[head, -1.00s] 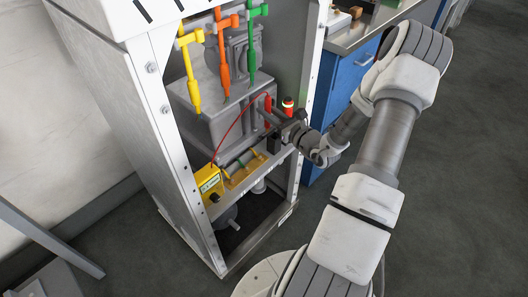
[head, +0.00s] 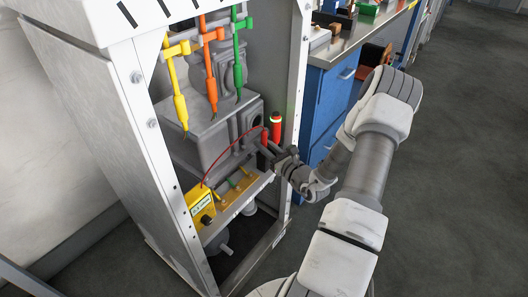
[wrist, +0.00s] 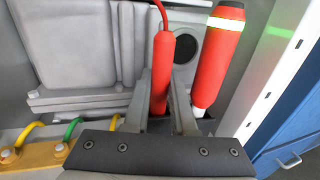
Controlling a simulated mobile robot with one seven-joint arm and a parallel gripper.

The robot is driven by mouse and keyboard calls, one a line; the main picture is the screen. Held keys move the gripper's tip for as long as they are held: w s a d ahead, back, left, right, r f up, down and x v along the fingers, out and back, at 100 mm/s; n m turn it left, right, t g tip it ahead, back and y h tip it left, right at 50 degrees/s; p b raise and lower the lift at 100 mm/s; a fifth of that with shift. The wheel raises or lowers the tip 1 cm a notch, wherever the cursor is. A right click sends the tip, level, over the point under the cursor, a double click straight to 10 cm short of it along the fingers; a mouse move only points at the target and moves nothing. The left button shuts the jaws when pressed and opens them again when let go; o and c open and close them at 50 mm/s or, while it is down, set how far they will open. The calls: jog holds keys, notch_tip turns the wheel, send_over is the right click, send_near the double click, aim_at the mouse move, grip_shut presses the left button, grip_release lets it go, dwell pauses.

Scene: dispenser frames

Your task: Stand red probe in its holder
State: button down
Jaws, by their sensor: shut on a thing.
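The red probe (wrist: 160,65) is gripped between the two fingers of my gripper (wrist: 163,85) in the wrist view. It is roughly upright, with a thin red cable from its top; its lower end is hidden behind the gripper. In the head view the probe (head: 265,137) is inside the open cabinet's right side, and my gripper (head: 272,152) reaches in from the right. The red cable runs to a yellow meter box (head: 201,204) on the shelf. I cannot make out the probe's holder for certain.
A red cylinder with a pale band (wrist: 217,55) stands close right of the probe. The cabinet's right post (head: 297,100) is just beside my wrist. Yellow, orange and green probes (head: 237,70) hang above. A tan block (wrist: 35,147) with coloured cables lies lower left.

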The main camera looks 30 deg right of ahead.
jog(key=shift+f, duration=0.75)
jog(key=shift+f, duration=0.15)
jog(key=c, duration=0.7)
grip_release()
jog(key=shift+c, duration=0.2)
jog(key=shift+r, duration=0.25)
jog(key=s+p, duration=0.3)
jog(key=s, duration=0.9)
jog(key=shift+d, duration=0.4)
jog(key=shift+f, duration=0.1)
